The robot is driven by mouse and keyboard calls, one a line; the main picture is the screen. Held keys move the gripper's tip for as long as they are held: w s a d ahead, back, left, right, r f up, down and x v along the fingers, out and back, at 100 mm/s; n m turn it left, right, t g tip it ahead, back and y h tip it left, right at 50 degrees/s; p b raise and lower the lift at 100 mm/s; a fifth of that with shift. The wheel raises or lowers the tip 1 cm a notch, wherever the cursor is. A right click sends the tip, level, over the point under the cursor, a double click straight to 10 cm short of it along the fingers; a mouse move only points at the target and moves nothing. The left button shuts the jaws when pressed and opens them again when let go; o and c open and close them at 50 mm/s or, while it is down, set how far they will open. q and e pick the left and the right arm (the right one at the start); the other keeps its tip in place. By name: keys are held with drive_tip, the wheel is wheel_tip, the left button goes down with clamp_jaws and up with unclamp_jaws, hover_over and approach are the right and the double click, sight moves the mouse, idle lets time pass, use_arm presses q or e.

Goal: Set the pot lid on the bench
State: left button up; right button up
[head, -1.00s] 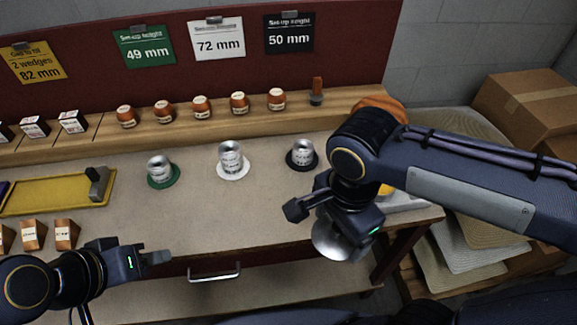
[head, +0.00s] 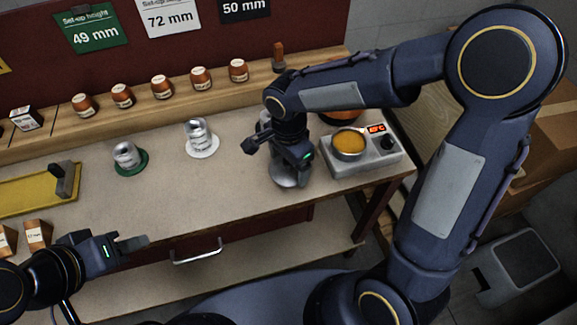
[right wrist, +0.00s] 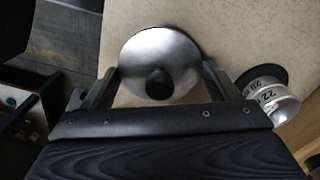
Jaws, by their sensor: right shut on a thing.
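The pot lid is a shiny silver dome (head: 290,176) with a dark knob. In the head view it is low over the bench (head: 225,180), just left of the hot plate; I cannot tell whether it touches. My right gripper (head: 280,158) is above it and shut on it, hiding much of it. In the right wrist view the lid (right wrist: 150,45) lies between the fingers (right wrist: 160,80), its knob towards the gripper. My left gripper (head: 134,243) is empty in front of the bench's front edge; its finger gap is unclear.
An open pot with orange contents (head: 349,142) stands on the hot plate (head: 372,162). Silver weights stand on a green disc (head: 132,168) and a white disc (head: 205,149). Another, on a black disc (right wrist: 272,75), shows in the right wrist view. The bench front is clear.

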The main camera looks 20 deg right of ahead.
wheel_tip(320, 180, down, 2)
drive_tip(key=shift+f, duration=0.1)
